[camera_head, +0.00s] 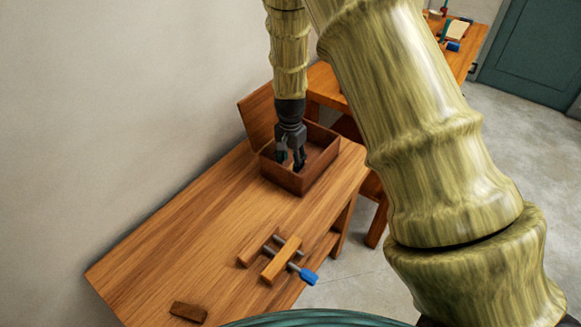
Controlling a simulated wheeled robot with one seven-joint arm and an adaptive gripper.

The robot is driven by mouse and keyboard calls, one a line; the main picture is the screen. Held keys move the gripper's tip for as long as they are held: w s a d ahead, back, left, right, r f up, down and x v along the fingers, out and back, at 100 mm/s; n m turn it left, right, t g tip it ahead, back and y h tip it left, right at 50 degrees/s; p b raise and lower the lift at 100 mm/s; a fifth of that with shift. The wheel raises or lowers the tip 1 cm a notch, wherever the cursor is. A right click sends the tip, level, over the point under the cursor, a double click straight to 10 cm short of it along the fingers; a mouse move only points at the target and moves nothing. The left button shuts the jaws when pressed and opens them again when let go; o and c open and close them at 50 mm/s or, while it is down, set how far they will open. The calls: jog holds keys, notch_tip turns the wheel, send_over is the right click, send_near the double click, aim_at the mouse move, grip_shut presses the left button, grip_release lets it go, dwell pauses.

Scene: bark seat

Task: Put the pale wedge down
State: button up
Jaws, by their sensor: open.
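I cannot make out the pale wedge anywhere in this view. My gripper (291,166) is open and points down into an open-topped brown wooden box (315,176) at the far end of the workbench (210,220). The fingertips are at or below the level of the box's rim. The arm, the gripper and the near box wall hide much of the box's inside, so I cannot tell what lies in it.
A wooden clamp (281,260) with a blue handle lies near the bench's right edge. A dark brown block (188,312) lies at the near end. An upright wooden board (258,116) stands behind the box. The bench's left middle is clear.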

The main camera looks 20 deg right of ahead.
notch_tip(320, 180, up, 9)
jog(key=b, duration=0.1)
jog(key=shift+f, duration=0.15)
dwell(1.2)
